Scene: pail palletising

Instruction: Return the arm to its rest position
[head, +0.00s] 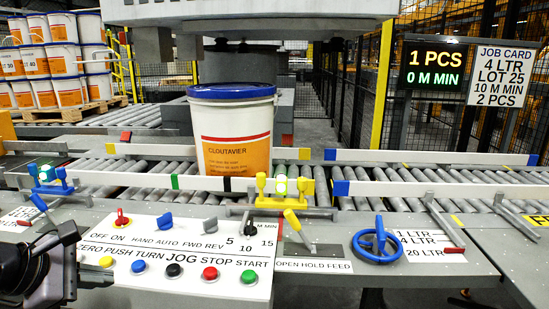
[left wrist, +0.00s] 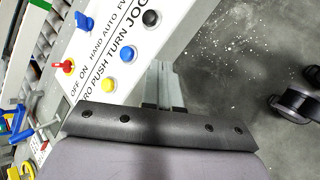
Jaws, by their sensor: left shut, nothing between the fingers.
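My left arm and gripper (head: 68,238) show dark at the lower left of the head view, in front of the left end of the control panel (head: 150,285). The gripper is shut and empty. In the left wrist view the dark edge of my own wrist fills the lower middle, and the panel (left wrist: 125,75) with its knobs lies beyond it at the upper left. Grey floor (left wrist: 235,60) shows to the right there. My right gripper is in neither view.
A white pail (head: 233,120) with a blue lid stands on the roller conveyor (head: 400,185) under a grey machine head. Yellow clamps (head: 285,190), a yellow lever (head: 292,219) and a blue handwheel (head: 375,243) rise near the panel. Stacked pails (head: 48,60) stand at the back left.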

